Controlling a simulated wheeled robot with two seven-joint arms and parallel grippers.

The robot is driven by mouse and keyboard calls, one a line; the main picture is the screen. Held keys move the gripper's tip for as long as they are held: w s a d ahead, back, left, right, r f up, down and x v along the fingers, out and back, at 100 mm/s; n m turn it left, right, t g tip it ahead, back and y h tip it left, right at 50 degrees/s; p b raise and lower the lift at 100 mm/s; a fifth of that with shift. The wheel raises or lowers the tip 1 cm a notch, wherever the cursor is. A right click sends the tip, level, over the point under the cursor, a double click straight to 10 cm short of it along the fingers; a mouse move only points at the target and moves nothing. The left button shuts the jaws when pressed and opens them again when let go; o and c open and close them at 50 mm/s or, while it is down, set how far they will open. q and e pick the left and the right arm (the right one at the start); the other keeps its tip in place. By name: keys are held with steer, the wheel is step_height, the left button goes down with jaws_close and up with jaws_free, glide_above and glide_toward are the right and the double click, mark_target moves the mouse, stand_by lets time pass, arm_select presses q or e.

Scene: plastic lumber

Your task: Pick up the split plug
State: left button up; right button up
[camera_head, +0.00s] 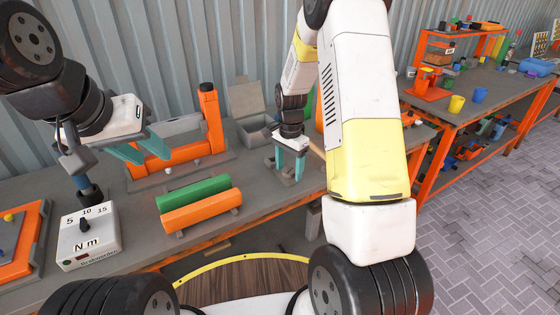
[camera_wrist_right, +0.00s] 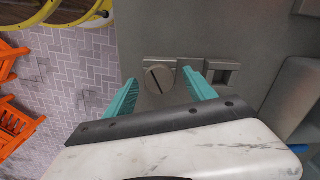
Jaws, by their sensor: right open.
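The split plug (camera_wrist_right: 159,78) is a round grey disc with a dark slot across it. In the right wrist view it sits at a flat grey holder (camera_wrist_right: 188,67) on the bench, between the fingertips of my right gripper (camera_wrist_right: 161,82). The gripper is open, with a teal finger on each side of the plug; I cannot tell whether either finger touches it. In the head view my right gripper (camera_head: 289,172) points down at the bench top, and the plug cannot be made out there. My left gripper (camera_head: 142,152) is open and empty over the left part of the bench.
Green (camera_head: 193,192) and orange (camera_head: 202,210) bars lie in front of an orange frame (camera_head: 213,122). A grey box with an open lid (camera_head: 236,96) stands behind. A torque box (camera_head: 90,236) is at the left. Another orange-legged table (camera_head: 470,90) stands at the right.

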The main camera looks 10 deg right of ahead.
jaws_close()
steer(key=shift+r, duration=0.1)
